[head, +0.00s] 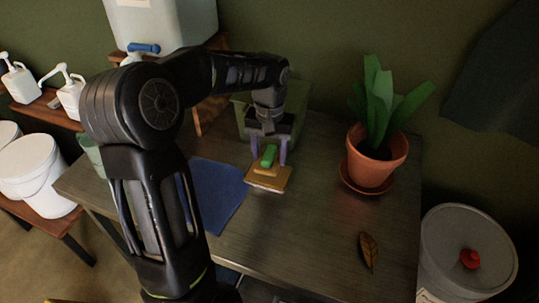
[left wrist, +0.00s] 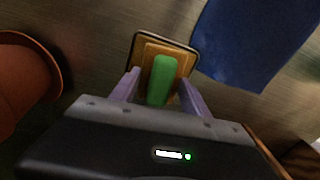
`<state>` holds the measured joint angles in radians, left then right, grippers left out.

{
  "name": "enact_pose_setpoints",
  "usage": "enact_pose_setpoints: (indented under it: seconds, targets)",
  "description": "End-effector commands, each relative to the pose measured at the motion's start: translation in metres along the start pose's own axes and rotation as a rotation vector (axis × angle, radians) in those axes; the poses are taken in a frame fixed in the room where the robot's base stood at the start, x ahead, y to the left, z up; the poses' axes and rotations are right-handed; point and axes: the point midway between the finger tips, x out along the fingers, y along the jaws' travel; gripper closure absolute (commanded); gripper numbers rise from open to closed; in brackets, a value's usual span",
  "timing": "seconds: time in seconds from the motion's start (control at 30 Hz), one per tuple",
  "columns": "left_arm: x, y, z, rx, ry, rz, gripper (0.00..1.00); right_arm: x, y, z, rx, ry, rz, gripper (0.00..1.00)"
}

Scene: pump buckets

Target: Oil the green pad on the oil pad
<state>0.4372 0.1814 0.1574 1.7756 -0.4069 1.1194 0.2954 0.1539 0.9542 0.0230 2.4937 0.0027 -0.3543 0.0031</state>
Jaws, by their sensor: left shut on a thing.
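The green pad (head: 269,156) has a green grip on a tan block; it also shows in the left wrist view (left wrist: 162,80). My left gripper (head: 268,158) is shut on it, with one purple finger on each side. Under the block is a flat brown square with a pale edge, which looks like the oil pad (head: 268,183); its dark rim shows in the left wrist view (left wrist: 165,40). I cannot tell whether the block touches it or is part of one piece with it. My right gripper is not in view.
A blue cloth (head: 215,192) lies left of the pad on the dark table (head: 310,235). A potted plant (head: 372,165) stands at right, with a dry leaf (head: 369,251) in front. A green bin (head: 243,115) is behind my gripper. The front middle is clear.

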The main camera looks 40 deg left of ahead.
Motion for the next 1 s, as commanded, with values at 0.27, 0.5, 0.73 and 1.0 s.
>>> enact_pose_setpoints:
  seconds: [0.27,0.5,0.73,1.0]
  targets:
    - [-0.028,0.000,0.000,-0.001,0.002,0.000,0.79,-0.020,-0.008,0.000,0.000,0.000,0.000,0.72]
    - [-0.034,0.000,0.000,-0.001,0.000,0.000,0.79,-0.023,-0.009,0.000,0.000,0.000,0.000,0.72]
    - [-0.033,0.000,0.000,0.000,0.001,0.000,0.79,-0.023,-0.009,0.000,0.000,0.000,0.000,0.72]
    - [-0.033,0.000,0.000,0.000,0.001,0.000,0.79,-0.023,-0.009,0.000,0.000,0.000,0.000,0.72]
